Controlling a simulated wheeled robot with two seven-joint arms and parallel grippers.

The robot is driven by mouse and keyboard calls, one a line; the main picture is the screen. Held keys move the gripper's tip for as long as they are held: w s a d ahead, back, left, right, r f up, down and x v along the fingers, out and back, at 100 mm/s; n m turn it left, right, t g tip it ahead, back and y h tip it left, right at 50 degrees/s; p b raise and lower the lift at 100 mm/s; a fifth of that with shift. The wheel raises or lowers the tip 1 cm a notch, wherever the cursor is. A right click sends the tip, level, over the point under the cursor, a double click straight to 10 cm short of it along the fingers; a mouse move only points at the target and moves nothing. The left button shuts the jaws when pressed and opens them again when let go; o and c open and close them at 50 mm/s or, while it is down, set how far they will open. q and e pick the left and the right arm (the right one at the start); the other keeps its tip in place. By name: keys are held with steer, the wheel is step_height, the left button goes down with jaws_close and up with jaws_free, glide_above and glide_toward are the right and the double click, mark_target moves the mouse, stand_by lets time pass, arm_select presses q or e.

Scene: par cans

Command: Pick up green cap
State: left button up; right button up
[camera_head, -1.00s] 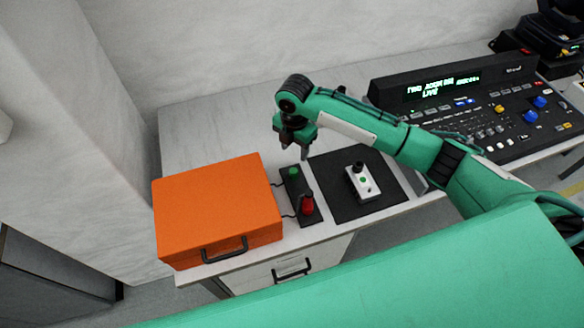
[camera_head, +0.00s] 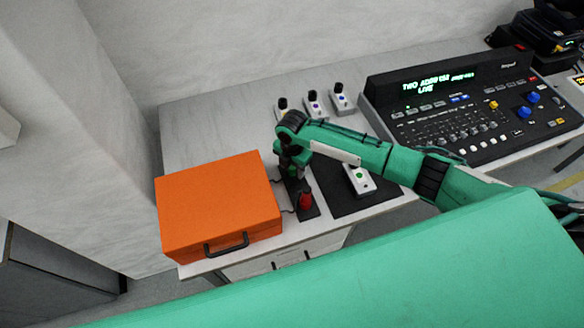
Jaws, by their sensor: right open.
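The green cap (camera_head: 292,171) stands at the far end of a narrow black holder (camera_head: 302,212) on the table. It is largely hidden by my right gripper. A red cap (camera_head: 305,201) stands at the near end of the same holder. My right gripper (camera_head: 290,167) points down from above, with its dark fingers around or just beside the green cap; I cannot tell whether they touch it. It is open. My left gripper is not in view.
An orange case (camera_head: 218,205) lies left of the holder. A white unit with a green spot (camera_head: 359,181) is on a black mat (camera_head: 345,203), partly behind my arm. Several small units (camera_head: 314,106) stand at the back. A lighting console (camera_head: 470,110) is at right.

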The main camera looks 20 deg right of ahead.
mark_target(292, 167)
steer(key=c, duration=1)
steer(key=shift+c, duration=0.2)
step_height(292, 167, up, 23)
steer(key=shift+p, duration=0.35)
stand_by(0.3)
